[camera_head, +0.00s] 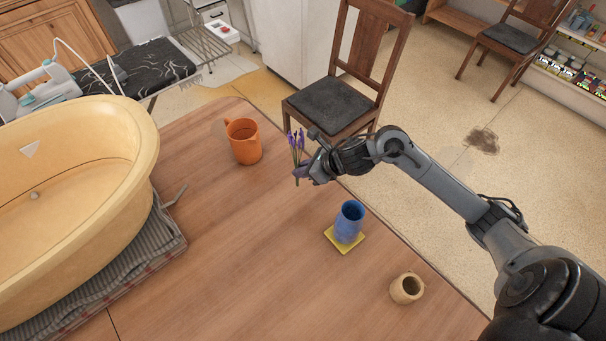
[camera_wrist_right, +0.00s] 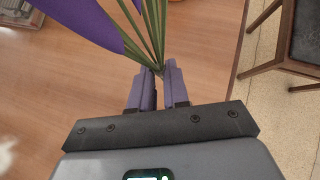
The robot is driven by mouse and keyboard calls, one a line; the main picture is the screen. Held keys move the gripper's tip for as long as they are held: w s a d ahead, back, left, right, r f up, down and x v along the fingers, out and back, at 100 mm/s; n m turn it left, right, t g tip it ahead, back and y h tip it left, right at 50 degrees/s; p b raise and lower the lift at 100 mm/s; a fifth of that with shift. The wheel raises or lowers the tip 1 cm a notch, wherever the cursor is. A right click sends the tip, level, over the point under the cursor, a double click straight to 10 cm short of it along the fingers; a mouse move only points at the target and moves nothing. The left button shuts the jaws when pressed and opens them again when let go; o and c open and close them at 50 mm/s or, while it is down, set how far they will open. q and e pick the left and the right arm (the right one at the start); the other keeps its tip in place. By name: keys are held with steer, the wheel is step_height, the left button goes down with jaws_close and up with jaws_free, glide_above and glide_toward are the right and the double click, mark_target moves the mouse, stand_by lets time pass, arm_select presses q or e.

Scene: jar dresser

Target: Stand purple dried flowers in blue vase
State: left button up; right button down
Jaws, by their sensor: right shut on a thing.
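The purple dried flowers (camera_head: 296,143) are upright in my right gripper (camera_head: 303,177), which is shut on their green stems above the table near its far edge. In the right wrist view the green stems (camera_wrist_right: 153,35) pass between the purple fingertips of the gripper (camera_wrist_right: 158,85). The blue vase (camera_head: 349,222) stands upright on a yellow square mat (camera_head: 345,244), to the right of and nearer than the gripper. The flowers are apart from the vase. My left gripper is not in view.
An orange pitcher (camera_head: 243,141) stands left of the flowers. A small tan jar (camera_head: 406,288) stands right of the vase. A large yellow basin (camera_head: 130,150) on a striped cloth (camera_head: 165,243) fills the left side. The table (camera_head: 235,265) is clear in the middle.

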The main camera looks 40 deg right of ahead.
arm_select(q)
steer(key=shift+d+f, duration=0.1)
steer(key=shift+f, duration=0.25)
arm_select(e)
steer(key=shift+f, duration=1.25)
arm_select(q)
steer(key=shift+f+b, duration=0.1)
steer(key=shift+b, duration=0.25)
arm_select(e)
steer(key=shift+f, duration=0.1)
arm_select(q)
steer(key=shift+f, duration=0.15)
arm_select(e)
steer(key=shift+f, duration=0.15)
steer(key=c, duration=1.1)
jaws_free()
steer(key=shift+r, duration=0.2)
